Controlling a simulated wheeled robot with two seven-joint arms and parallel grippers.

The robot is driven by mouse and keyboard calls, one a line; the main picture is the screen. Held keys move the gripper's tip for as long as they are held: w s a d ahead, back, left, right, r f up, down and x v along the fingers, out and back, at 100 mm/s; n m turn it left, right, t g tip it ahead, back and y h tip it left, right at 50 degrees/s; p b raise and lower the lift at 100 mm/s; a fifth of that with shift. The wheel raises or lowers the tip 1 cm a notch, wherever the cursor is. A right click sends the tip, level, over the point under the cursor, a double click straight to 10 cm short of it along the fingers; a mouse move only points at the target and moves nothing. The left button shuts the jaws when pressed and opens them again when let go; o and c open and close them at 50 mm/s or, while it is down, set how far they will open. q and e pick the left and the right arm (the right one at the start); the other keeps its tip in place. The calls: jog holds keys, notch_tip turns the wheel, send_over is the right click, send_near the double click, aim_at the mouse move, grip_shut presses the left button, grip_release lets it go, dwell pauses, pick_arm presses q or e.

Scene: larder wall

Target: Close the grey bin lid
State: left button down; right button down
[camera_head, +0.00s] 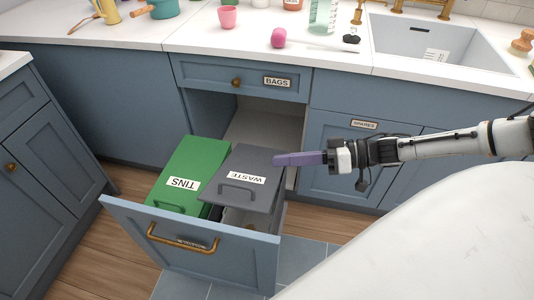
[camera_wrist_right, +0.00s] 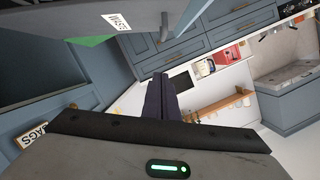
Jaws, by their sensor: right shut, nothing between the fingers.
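The grey bin lid (camera_head: 249,170), labelled WASTE and with a bar handle, is in the pulled-out drawer beside the green lid (camera_head: 191,166). The grey lid is tilted, its front edge raised; a dark gap with some contents shows below it. In the right wrist view the grey lid (camera_wrist_right: 70,17) is seen edge-on at the top left, with its handle. My right gripper (camera_head: 276,160) has purple fingers, shut and empty, level with the lid's right side; I cannot tell whether they touch. The fingers also show in the wrist view (camera_wrist_right: 160,78). My left gripper is not in view.
The drawer front (camera_head: 195,245) with a brass handle stands out over the floor. The BAGS drawer (camera_head: 240,80) is shut above the open cavity. The counter (camera_head: 190,45) holds a pink cup (camera_head: 228,17) and other items. A white rounded surface fills the lower right.

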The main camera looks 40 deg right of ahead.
jog(key=x, duration=0.3)
jog(key=f+x, duration=0.1)
jog(key=x, duration=0.2)
jog(key=s+x, duration=0.1)
jog(key=x, duration=0.2)
jog(key=shift+w+a+f, duration=0.1)
jog(key=shift+a+f, duration=0.35)
jog(key=shift+a, duration=0.1)
jog(key=shift+s+a+f, duration=0.15)
jog(key=shift+f, duration=0.2)
jog(key=shift+s+a+f, duration=0.15)
jog(key=shift+f, duration=0.15)
